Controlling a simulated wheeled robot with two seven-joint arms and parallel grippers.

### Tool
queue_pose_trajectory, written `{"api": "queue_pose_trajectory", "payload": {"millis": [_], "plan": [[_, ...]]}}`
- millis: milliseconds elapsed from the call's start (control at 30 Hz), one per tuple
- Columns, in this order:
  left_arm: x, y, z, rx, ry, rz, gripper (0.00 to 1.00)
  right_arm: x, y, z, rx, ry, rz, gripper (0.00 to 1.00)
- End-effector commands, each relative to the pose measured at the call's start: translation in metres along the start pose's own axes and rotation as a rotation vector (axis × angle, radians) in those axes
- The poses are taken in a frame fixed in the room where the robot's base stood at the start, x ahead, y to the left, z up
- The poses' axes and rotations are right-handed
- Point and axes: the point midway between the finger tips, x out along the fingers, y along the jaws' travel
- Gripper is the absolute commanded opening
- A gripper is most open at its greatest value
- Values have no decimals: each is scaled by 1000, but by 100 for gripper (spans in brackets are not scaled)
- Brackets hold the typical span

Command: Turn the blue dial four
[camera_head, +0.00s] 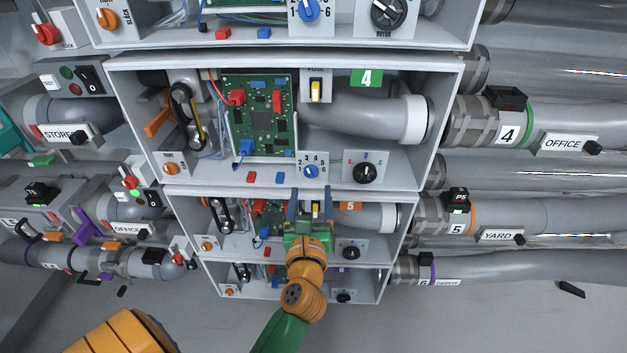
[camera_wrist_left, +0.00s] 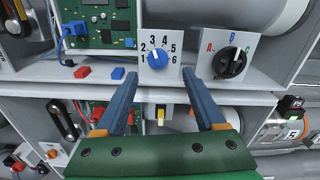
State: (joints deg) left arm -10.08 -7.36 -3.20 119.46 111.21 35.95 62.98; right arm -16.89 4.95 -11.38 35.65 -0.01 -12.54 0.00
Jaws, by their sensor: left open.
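The blue dial (camera_head: 311,171) sits on a white plate at the lower middle of the open box marked 4. In the left wrist view the blue dial (camera_wrist_left: 158,58) is ringed by the numbers 1 to 6. Its white pointer faces roughly up, but I cannot tell the exact number. My left gripper (camera_head: 312,193) is open and empty just below the dial. In the left wrist view my left gripper's (camera_wrist_left: 160,75) two blue fingers are spread on either side below the dial, apart from it. My right gripper is not in view.
A black rotor knob (camera_head: 365,173) with coloured letters is right of the dial. A red block (camera_head: 252,177) and a blue block (camera_head: 280,178) are at its left. A green circuit board (camera_head: 262,115) stands behind. Box 5 (camera_head: 402,250) lies below, partly hidden by my arm.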

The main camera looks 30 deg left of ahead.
Motion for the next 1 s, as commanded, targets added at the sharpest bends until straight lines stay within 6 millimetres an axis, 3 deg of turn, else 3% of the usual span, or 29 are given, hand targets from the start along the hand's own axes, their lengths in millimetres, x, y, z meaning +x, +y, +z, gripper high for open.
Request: {"api": "queue_pose_trajectory", "payload": {"millis": [233,567,833,1000], "plan": [[47,-1,2,9,-2,-2,72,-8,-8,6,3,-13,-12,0],[57,-1,1,10,-1,-3,72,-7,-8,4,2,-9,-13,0],[57,-1,1,11,-1,-3,0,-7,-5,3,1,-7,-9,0],[57,-1,1,16,0,-3,0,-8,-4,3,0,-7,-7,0]]}}
